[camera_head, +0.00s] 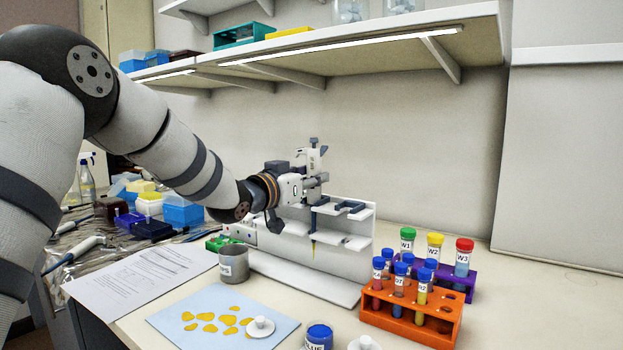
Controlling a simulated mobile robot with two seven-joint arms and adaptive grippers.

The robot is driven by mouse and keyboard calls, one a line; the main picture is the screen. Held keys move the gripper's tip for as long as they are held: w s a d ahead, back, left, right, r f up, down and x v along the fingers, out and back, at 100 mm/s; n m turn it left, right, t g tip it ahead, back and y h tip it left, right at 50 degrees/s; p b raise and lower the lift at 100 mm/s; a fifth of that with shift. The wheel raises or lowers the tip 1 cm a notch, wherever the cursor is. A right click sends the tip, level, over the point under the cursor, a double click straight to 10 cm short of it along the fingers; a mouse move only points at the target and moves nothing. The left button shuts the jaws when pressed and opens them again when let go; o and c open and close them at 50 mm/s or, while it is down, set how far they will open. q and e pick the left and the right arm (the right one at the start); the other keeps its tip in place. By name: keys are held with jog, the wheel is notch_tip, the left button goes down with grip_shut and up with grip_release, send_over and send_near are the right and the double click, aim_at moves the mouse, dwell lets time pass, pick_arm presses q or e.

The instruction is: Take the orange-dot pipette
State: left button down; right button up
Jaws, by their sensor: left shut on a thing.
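A white and grey pipette (314,158) stands upright at the white pipette stand (320,287). Its narrow lower end, with a yellowish tip, points down in front of the stand's back panel. My left gripper (316,184) reaches in from the left and is shut on the pipette's upper body. I cannot make out an orange dot at this size. I cannot tell whether the pipette still rests in its slot. My right gripper is not in view.
An orange rack (440,337) and a purple rack (466,283) with capped tubes stand to the right. A grey cup (233,264), a blue sheet (205,338) and a blue jar (319,336) lie in front. A shelf (440,50) overhangs the back.

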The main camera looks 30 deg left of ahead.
aim_at(310, 153)
pick_arm(q)
jog(key=shift+r, duration=2.65)
